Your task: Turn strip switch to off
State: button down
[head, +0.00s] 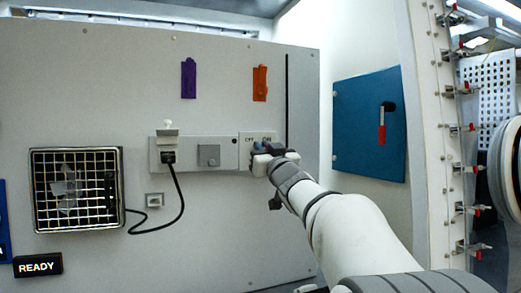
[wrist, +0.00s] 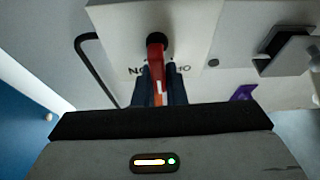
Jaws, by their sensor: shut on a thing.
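The switch's pale plate (head: 257,136) is on the grey wall panel, with OFF marked at left and ON at right in the head view. The wrist view shows this plate (wrist: 120,35) upside down. A red switch handle (wrist: 156,55) comes out of a dark round pivot, between the two marks in that view. My gripper (head: 268,150) is at the plate and hides its lower part in the head view. In the wrist view my gripper (wrist: 157,88) has its dark fingers shut on the handle. I cannot tell which mark the handle points to.
A grey strip (head: 227,154) with a plugged black cord (head: 178,190) is left of the plate. A purple piece (head: 188,80) and an orange piece (head: 260,83) are above. A blue door (head: 360,130) with a red handle is at right. A wire-fronted box (head: 77,190) is at left.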

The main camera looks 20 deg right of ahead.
jog(key=shift+n, duration=0.6)
jog(key=n+y, duration=0.1)
jog(key=n+y+p, duration=0.1)
jog(key=shift+a+n, duration=0.2)
jog(key=shift+n, duration=0.1)
jog(key=shift+a+f+n+g+y+p, duration=0.2)
jog(key=shift+n+y, duration=0.35)
jog(key=shift+n, duration=0.55)
jog(key=shift+a+r+n+g+y+p, duration=0.1)
jog(key=shift+n+g+y+p, duration=0.35)
jog(key=shift+n, duration=0.65)
jog(key=shift+f, duration=0.1)
jog(key=c, duration=1.5)
grip_release()
